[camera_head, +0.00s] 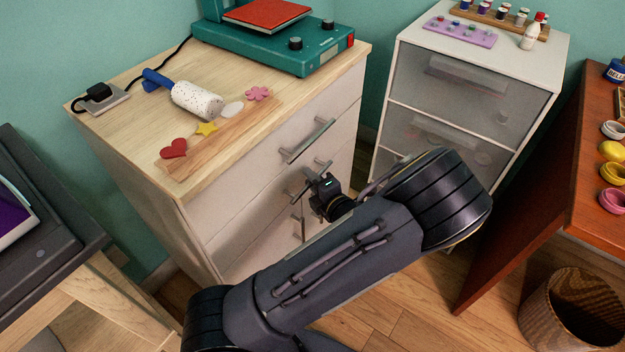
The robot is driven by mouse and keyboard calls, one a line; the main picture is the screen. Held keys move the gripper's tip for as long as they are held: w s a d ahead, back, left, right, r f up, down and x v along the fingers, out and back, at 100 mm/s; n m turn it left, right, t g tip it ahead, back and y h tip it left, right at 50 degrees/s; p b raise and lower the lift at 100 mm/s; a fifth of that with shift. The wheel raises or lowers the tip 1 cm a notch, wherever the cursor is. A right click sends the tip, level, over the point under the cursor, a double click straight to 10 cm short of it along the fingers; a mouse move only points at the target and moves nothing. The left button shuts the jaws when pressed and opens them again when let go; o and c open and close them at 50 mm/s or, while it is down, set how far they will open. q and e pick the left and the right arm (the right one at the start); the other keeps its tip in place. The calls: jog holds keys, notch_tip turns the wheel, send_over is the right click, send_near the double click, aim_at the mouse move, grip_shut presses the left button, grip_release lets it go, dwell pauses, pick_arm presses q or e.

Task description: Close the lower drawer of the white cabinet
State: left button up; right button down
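A white cabinet (235,194) with a light wooden top stands left of centre. Its upper drawer front has a metal bar handle (307,141). The lower drawer front (245,235) is below and is partly covered by my arm. I cannot tell how far it stands out. My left gripper (300,207) is in front of the lower part of the cabinet, close to the drawer fronts. Its thin fingers overlap metal parts there, so its opening and any contact are unclear. My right gripper is not in view.
A second white cabinet (409,60) with translucent drawers stands at the back right. A brown table (550,190) and a woven basket (575,310) are at the right. A teal machine (285,45) and a lint roller (195,100) rest on the wooden top.

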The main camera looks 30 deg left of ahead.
pick_arm(q)
jog(key=p+v, duration=0.2)
jog(key=v, duration=0.5)
jog(key=shift+s+d, duration=0.25)
jog(key=shift+d, duration=0.1)
jog(key=s+a+n+g+h, duration=0.3)
jog(key=s+n+g, duration=0.4)
jog(key=n, duration=0.4)
jog(key=s+d+r+n+h, duration=0.1)
jog(key=s+r+n+h, duration=0.4)
jog(key=n, duration=0.5)
jog(key=s+d+r+n+h, duration=0.2)
jog(key=s+r+n+h, duration=0.15)
jog(key=n+h, duration=0.45)
jog(key=s+d+r+n+t+h+p, duration=0.1)
jog(key=r+n+p, duration=0.5)
jog(key=r+p, duration=0.7)
jog(key=s+d+r+n+t+p, duration=0.1)
jog(key=r+n+t+p, duration=0.3)
jog(key=r+p, duration=0.9)
notch_tip(320, 180, up, 7)
jog(key=s+n, duration=0.1)
jog(key=n, duration=0.2)
jog(key=shift+s+d+h, duration=0.25)
jog(key=shift+s+h, duration=0.05)
jog(key=shift+h, duration=0.1)
